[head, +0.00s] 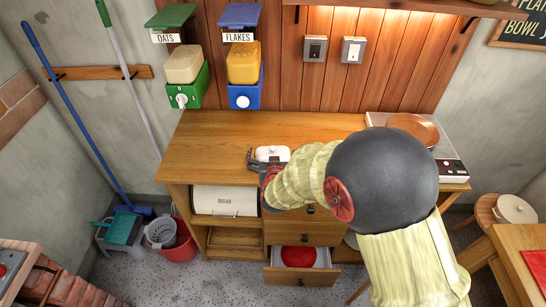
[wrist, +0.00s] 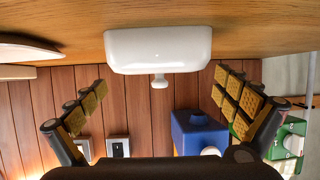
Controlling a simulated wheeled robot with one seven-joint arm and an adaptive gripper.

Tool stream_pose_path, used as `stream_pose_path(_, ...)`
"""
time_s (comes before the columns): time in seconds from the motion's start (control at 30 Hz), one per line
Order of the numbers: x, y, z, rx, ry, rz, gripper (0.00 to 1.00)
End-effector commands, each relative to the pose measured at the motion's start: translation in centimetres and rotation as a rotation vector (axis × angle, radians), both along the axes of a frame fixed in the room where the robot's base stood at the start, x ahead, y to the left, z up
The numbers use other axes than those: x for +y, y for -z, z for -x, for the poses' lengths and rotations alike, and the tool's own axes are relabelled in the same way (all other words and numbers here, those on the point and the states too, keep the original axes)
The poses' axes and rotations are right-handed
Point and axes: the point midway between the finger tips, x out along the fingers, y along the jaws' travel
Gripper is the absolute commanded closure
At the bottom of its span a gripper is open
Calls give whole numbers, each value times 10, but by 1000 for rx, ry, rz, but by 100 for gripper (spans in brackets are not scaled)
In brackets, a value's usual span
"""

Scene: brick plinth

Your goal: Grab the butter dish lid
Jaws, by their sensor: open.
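The white butter dish lid (head: 272,152) is on the wooden counter (head: 215,135), partly hidden by my arm in the head view. In the wrist view, which looks upside down, the lid (wrist: 158,48) shows as a glossy white box with a small round knob (wrist: 159,82) on top. I cannot make out a separate dish under it. My gripper (head: 256,162) is at the lid's left front in the head view. In the wrist view my gripper (wrist: 162,86) is open and empty, its padded fingers spread wide to either side of the knob, with no contact visible.
Oats (head: 185,68) and flakes (head: 244,65) dispensers hang on the wall behind. A scale with a copper pan (head: 415,128) stands at the counter's right. Below are a bread bin (head: 224,201) and an open drawer (head: 300,276) holding something red. The counter's left is clear.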

Motion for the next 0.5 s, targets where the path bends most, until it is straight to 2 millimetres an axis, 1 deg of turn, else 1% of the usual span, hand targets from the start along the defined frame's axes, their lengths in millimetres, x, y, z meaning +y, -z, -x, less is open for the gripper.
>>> stream_pose_path(0.03, -1, 9, -7, 1, 2, 1, 0)
stream_pose_path(0.1, -1, 11, -16, 0, 2, 0, 0)
stream_pose_path(0.2, 0, 14, -24, 1, 1, 0, 0)
stream_pose_path(0.47, 1, 13, -26, 1, 0, 0, 0)
stream_pose_path(0.5, 1, 13, -26, 1, 0, 0, 1)
